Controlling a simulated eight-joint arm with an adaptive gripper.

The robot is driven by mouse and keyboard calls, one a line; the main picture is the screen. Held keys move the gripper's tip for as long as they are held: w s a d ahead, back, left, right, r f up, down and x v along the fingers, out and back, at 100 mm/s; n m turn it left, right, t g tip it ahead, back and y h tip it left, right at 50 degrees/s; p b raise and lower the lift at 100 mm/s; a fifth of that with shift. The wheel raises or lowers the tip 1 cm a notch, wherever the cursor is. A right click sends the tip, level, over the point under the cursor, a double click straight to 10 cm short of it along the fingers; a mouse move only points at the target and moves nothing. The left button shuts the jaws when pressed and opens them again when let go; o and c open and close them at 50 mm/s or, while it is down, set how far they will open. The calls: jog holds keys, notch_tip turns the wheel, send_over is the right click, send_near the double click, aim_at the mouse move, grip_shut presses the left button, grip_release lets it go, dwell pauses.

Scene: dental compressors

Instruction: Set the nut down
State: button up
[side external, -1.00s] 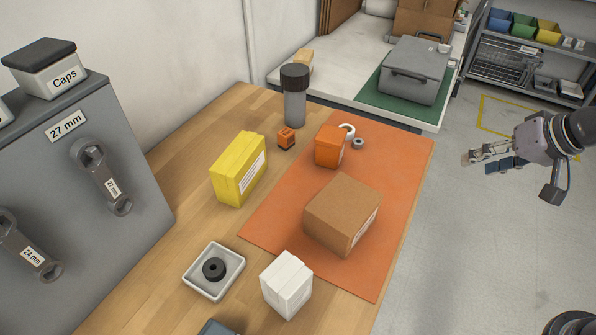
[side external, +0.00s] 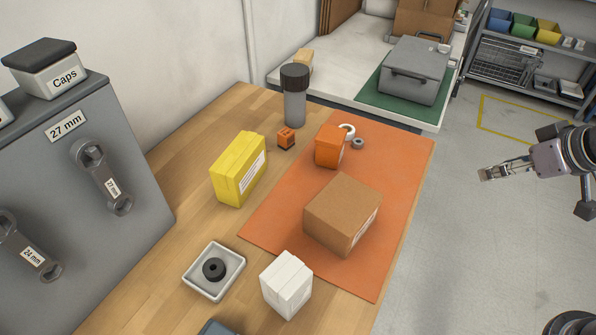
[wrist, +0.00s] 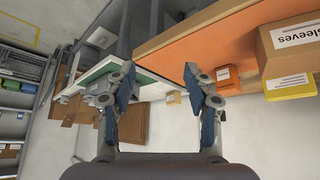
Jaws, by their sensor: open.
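A small grey ring-shaped piece (side external: 358,143), which looks like the nut, lies on the orange mat (side external: 400,165) near its far edge. It sits beside a white curved piece (side external: 347,131) and an orange box (side external: 329,147). My gripper (side external: 482,174) is off to the right, in the air past the table's edge and well apart from the nut. In the wrist view my gripper (wrist: 158,75) shows two spread fingers with nothing between them. I cannot make out the nut in the wrist view.
A cardboard box (side external: 342,214) stands on the mat. A yellow box (side external: 238,170), a white box (side external: 287,285), a grey bottle with a dark lid (side external: 294,95) and a white tray (side external: 190,279) holding a black ring (side external: 213,269) are on the wood. The mat's right strip is clear.

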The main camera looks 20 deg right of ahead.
jog(key=w+a+r+n+g, duration=0.1)
jog(key=w+a+r+n, duration=0.25)
jog(key=w, duration=0.45)
jog(key=n+g+y, duration=0.2)
jog(key=n+g, duration=0.2)
jog(key=n, duration=0.3)
send_over(358, 141)
jog(key=s+d, duration=0.1)
jog(key=s, duration=0.1)
jog(key=f, duration=1)
jog(key=shift+w+d+f, duration=0.1)
jog(key=shift+d+f, duration=0.1)
jog(key=shift+f, duration=0.15)
jog(key=shift+w+x, duration=0.15)
jog(key=shift+x, duration=1.2)
jog(key=shift+w+x, duration=0.15)
jog(key=shift+x, duration=1.15)
grip_shut()
